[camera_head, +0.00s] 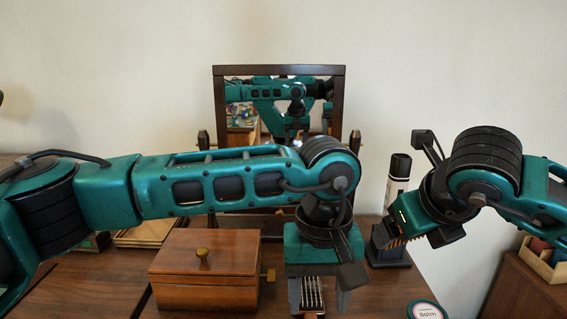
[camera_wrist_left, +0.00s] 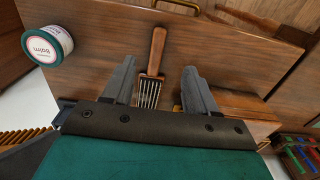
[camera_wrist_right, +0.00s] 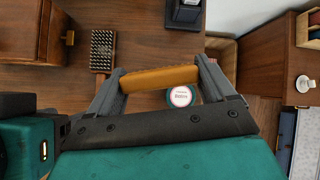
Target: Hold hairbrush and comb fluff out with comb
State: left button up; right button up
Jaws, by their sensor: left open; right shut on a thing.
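The hairbrush (camera_head: 312,292) lies bristles up on the dresser top, with a wooden handle (camera_wrist_left: 157,48) and pale bristles (camera_wrist_left: 148,92). My left gripper (camera_head: 320,297) is open just over it. In the left wrist view the brush lies between the spread fingers (camera_wrist_left: 158,82), nearer the left one. My right gripper (camera_head: 420,238) is shut on the orange-brown comb (camera_head: 394,241), held raised to the right of the brush. In the right wrist view the comb (camera_wrist_right: 158,76) spans between the fingers, and the bristle pad (camera_wrist_right: 102,50) lies beyond it. No fluff can be made out.
A wooden lidded box (camera_head: 205,268) stands left of the brush. A framed mirror (camera_head: 280,71) stands behind. A round balm tin (camera_head: 427,311) lies near the right front.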

jog(key=shift+f+b, duration=0.4)
pick_arm(q)
notch_tip(320, 180, down, 12)
jog(key=b, duration=0.5)
jog(key=shift+s+b, duration=0.1)
jog(key=shift+b, duration=0.3)
pick_arm(e)
notch_tip(320, 180, down, 6)
jog(key=shift+r, duration=0.15)
pick_arm(q)
jog(key=shift+r, duration=0.1)
grip_shut()
